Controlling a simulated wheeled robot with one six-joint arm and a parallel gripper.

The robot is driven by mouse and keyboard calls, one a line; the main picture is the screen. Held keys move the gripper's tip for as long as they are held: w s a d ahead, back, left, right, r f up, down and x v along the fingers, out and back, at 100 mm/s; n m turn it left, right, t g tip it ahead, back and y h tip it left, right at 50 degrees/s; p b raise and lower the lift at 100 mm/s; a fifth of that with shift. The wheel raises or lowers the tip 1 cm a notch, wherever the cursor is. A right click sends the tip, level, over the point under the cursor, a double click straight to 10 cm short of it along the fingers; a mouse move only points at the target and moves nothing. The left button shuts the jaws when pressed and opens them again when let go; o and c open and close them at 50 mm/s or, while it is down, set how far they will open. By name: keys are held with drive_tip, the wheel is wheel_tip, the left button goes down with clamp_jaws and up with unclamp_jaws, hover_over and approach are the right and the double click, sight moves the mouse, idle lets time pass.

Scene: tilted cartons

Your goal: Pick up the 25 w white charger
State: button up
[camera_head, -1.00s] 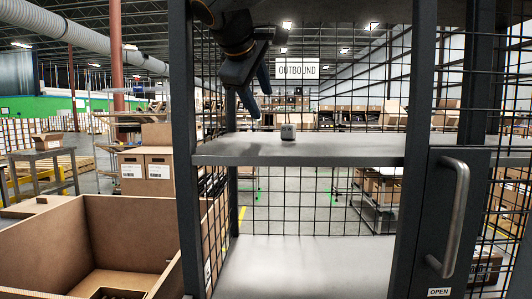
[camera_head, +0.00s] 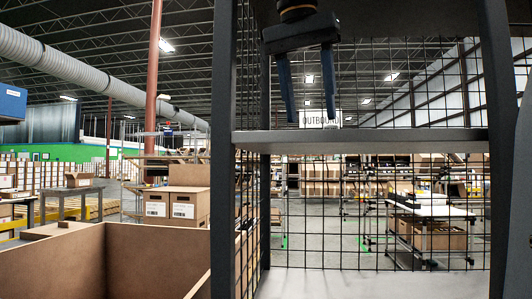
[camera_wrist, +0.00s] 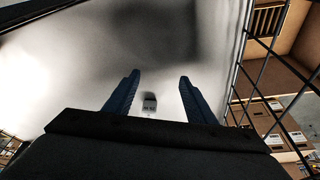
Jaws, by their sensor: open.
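The white charger (camera_wrist: 149,103) is a small pale block on the light grey shelf in the wrist view. It appears between the two blue fingers of my gripper (camera_wrist: 158,77), nearer the left finger in the picture. The fingers are spread and hold nothing. In the head view my gripper (camera_head: 310,118) points down over the upper shelf (camera_head: 360,142), which is seen nearly edge-on. The charger does not show in the head view. I cannot tell the height left between the fingertips and the charger.
Dark posts (camera_head: 226,150) frame the shelf unit, and wire mesh (camera_head: 380,85) closes its back. Mesh also stands close on the right in the wrist view. A large open carton (camera_head: 150,255) stands left of the unit. The shelf around the charger looks clear.

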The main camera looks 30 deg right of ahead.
sight(330, 126)
drive_tip(key=shift+s+a, duration=0.1)
drive_tip(key=shift+s, duration=0.15)
drive_tip(key=w+d, duration=0.1)
drive_tip(key=d, duration=0.1)
drive_tip(key=w+d, duration=0.1)
drive_tip(key=d, duration=0.1)
drive_tip(key=w+d, duration=0.1)
drive_tip(key=d, duration=0.1)
drive_tip(key=shift+w+d, duration=0.25)
drive_tip(key=d, duration=0.1)
drive_tip(key=w+d, duration=0.1)
drive_tip(key=w+d+f+b, duration=0.1)
drive_tip(key=d, duration=0.1)
drive_tip(key=shift+w, duration=0.25)
drive_tip(key=shift+f, duration=0.1)
drive_tip(key=c, duration=1.2)
drive_tip(key=shift+r+p, duration=0.35)
drive_tip(key=shift+p, duration=0.3)
drive_tip(key=shift+s+a, duration=0.1)
drive_tip(key=shift+a, duration=0.05)
